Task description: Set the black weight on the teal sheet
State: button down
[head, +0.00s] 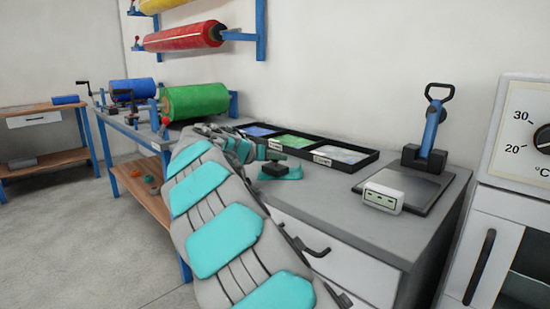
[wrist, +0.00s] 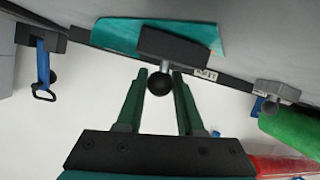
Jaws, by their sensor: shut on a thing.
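The black weight (wrist: 175,45) is a dark block with a round knob, and it also shows in the head view (head: 274,169). My gripper (wrist: 160,76) is shut on the weight's knob, with a green finger on each side. The teal sheet (head: 292,174) lies on the grey bench top under the weight; it also shows behind the block in the wrist view (wrist: 112,35). The weight is over the sheet, whose edges stick out on both sides of it. I cannot tell whether the block touches the sheet. My arm hides part of the bench in the head view.
A black tray (head: 366,165) with several sheet compartments stands behind the sheet. To the right are a blue-handled press (head: 430,130) on a dark plate (head: 410,187) and a white meter box (head: 383,198). A green roll (head: 195,101) stands at the left. The bench's front middle is clear.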

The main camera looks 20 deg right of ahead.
jog(key=c, duration=0.5)
grip_release()
jog(key=shift+c, duration=0.2)
jog(key=b+v, duration=0.1)
jog(key=v, duration=1.1)
jog(key=shift+b, duration=0.3)
